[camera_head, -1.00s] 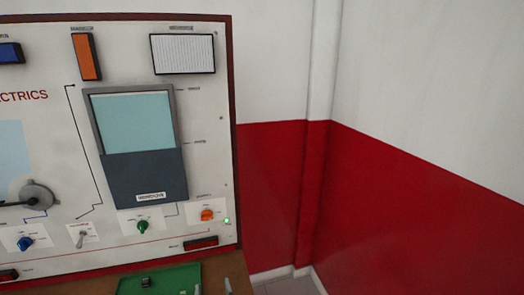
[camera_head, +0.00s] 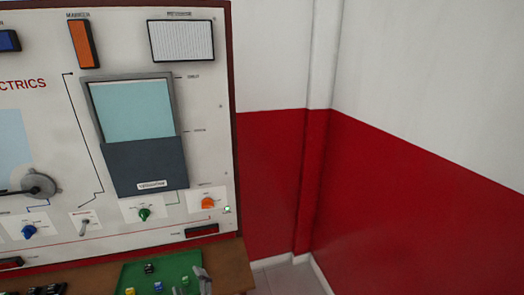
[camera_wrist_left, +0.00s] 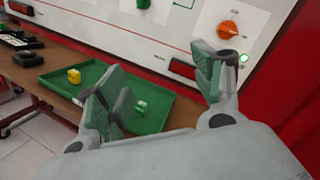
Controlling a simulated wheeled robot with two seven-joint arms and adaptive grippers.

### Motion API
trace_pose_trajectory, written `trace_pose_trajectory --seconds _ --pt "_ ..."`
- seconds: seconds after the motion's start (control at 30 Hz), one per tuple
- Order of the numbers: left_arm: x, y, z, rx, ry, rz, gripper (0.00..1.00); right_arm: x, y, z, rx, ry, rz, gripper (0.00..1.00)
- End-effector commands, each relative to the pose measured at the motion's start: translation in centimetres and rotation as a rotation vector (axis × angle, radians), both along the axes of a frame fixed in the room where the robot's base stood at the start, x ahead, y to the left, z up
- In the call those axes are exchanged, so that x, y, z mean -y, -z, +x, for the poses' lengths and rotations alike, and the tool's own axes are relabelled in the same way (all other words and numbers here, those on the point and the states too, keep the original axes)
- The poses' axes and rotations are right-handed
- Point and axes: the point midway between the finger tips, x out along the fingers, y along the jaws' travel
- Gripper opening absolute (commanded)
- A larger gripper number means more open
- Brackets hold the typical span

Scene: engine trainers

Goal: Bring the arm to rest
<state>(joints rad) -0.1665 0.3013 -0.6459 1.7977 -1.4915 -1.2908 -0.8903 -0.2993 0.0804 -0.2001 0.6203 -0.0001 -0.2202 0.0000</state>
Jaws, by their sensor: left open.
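My left gripper (camera_head: 203,281) shows at the bottom edge of the head view, at the right end of the green tray. In the left wrist view its two grey-green fingers (camera_wrist_left: 165,85) are spread apart, with nothing between them. They are in front of the trainer panel and partly cover the tray. The orange knob (camera_wrist_left: 229,29) on the panel shows just above the right fingertip. My right gripper is in neither view.
The trainer panel (camera_head: 60,140) stands at the back of a brown table (camera_head: 229,262). Red-and-white walls (camera_head: 400,180) close off the right.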

Motion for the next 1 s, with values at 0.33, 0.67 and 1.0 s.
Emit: trace_pose_trajectory --seconds 0.33,0.67,1.0 --pt "-3.6 2.7 -3.2 -0.015 -0.2 -0.509 0.67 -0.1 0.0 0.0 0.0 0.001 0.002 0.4" --pt "-4.7 4.9 -6.9 -0.004 -0.411 -0.952 0.67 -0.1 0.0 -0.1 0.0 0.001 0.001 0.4" --pt "-3.9 5.7 -11.0 0.016 -0.645 -1.369 0.67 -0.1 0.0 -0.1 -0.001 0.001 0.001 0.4"
